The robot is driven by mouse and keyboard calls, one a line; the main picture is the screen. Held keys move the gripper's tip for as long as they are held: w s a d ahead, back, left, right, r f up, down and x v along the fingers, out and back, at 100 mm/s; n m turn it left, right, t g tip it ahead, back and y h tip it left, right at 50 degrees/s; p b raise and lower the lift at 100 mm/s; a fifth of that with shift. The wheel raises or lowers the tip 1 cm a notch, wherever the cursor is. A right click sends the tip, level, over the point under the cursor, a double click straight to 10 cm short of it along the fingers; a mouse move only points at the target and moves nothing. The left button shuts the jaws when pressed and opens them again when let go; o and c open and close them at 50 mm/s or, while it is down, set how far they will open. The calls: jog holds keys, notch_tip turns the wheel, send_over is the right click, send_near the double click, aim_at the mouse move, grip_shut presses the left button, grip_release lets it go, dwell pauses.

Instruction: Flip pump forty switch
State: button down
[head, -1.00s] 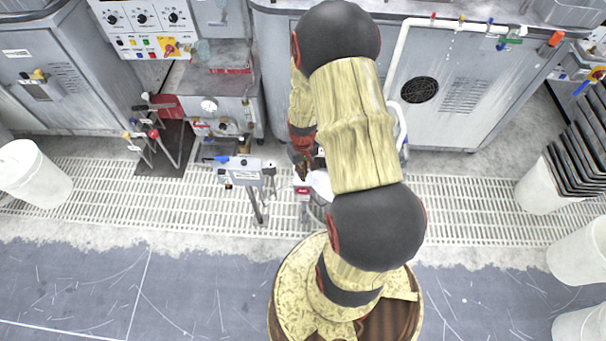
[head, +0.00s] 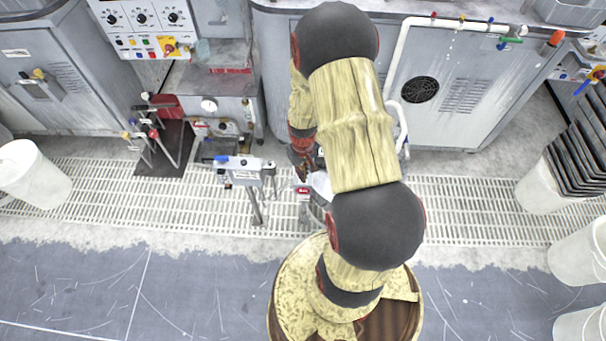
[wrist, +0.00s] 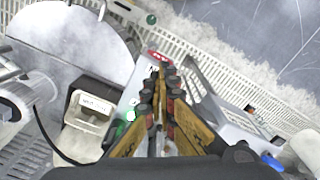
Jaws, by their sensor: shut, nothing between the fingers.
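My gripper (wrist: 163,72) is shut and empty in the wrist view, its fingertips close to a red label on a grey box (wrist: 158,56). I cannot tell whether they touch it. I cannot tell which part is the pump forty switch. In the head view my arm hides most of the gripper (head: 305,171); the red label (head: 303,190) shows just below it.
A grey box on a post (head: 242,167) with a blue part stands left of my arm. A control panel (head: 142,25) with knobs is at the upper left. White buckets (head: 37,173) stand at both sides. The slatted floor grating (head: 470,208) is largely clear at right.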

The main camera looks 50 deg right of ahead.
notch_tip(320, 180, up, 7)
jog(key=p, duration=0.5)
jog(key=shift+p, duration=0.35)
dwell(0.4)
jog(key=s+a+r+n+t, duration=0.1)
jog(key=s+a+r+t, duration=0.1)
jog(key=a+r, duration=0.5)
jog(key=s+a+r+n+t, duration=0.1)
jog(key=s+a+r, duration=0.2)
jog(key=a+r, duration=0.5)
jog(key=s+a+r+n+t, duration=0.2)
jog(key=a+r, duration=0.5)
jog(key=r, duration=1.7)
jog(key=shift+s+a+r+t, duration=0.2)
jog(key=shift+a+t, duration=0.1)
jog(key=shift+a, duration=0.05)
